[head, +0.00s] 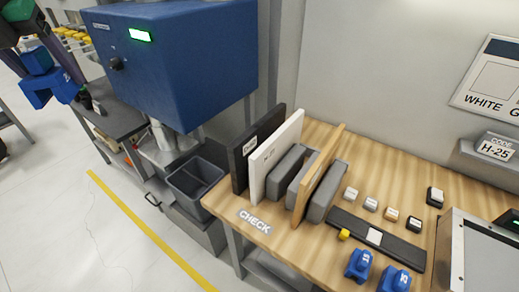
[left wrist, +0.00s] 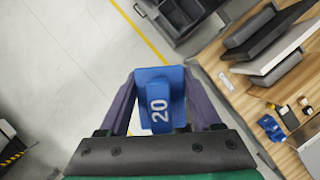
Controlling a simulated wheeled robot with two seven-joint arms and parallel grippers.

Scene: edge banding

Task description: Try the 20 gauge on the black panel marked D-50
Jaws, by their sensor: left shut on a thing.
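My left gripper (head: 62,80) is at the upper left of the head view, away from the bench. It is shut on a blue gauge block marked 20, seen between the fingers in the left wrist view (left wrist: 159,103) and in the head view (head: 40,90). The black panel (head: 240,172) stands upright at the left of a rack on the wooden bench. Its small white label is too blurred to read. A white panel and a wood-coloured panel stand beside it. My right gripper is not in view.
Two more blue gauges (head: 358,265) lie at the bench front. A CHECK label (head: 254,222) marks the bench edge by the rack. A dark bin (head: 195,180) and a blue machine (head: 180,60) stand left of the bench. A sign (head: 496,148) reads CODE H-25.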

